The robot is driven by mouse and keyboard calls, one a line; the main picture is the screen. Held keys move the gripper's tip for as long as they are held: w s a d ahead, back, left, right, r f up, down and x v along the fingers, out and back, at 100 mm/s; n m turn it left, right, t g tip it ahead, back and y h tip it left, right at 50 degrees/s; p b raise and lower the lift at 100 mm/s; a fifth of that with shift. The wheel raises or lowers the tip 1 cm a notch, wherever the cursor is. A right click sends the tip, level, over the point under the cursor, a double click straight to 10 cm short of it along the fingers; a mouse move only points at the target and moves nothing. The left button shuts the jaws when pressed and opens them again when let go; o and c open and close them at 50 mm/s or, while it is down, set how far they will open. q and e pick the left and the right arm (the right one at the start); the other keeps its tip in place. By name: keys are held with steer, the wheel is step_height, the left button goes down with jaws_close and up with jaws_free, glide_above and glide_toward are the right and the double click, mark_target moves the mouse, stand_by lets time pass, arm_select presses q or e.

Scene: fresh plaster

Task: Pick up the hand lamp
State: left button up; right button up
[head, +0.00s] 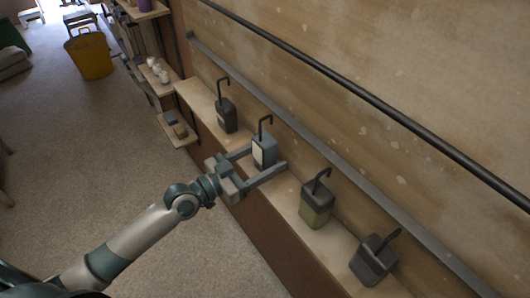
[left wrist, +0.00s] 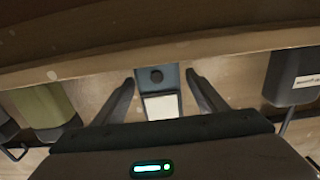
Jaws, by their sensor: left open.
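A blue-grey hand lamp (head: 264,151) with a pale front panel and a dark hooked top stands upright on the narrow wooden shelf. My left gripper (head: 267,156) is open, with one finger on each side of this lamp. In the left wrist view the lamp (left wrist: 158,78) shows between the spread fingers of the gripper (left wrist: 160,80), with visible gaps on both sides. Its pale panel (left wrist: 162,106) faces the gripper. The lamp's lower part is partly hidden by the gripper in the head view. My right gripper is not in view.
A dark rail (head: 330,77) runs along the wall above. A yellow bucket (head: 88,56) stands on the open floor.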

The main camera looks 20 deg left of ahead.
mark_target(264, 138)
arm_select(q)
steer(key=c, duration=1.3)
steer(key=shift+r, duration=0.2)
step_height(264, 138, up, 10)
steer(key=shift+f+b, duration=0.15)
steer(key=shift+b, duration=0.15)
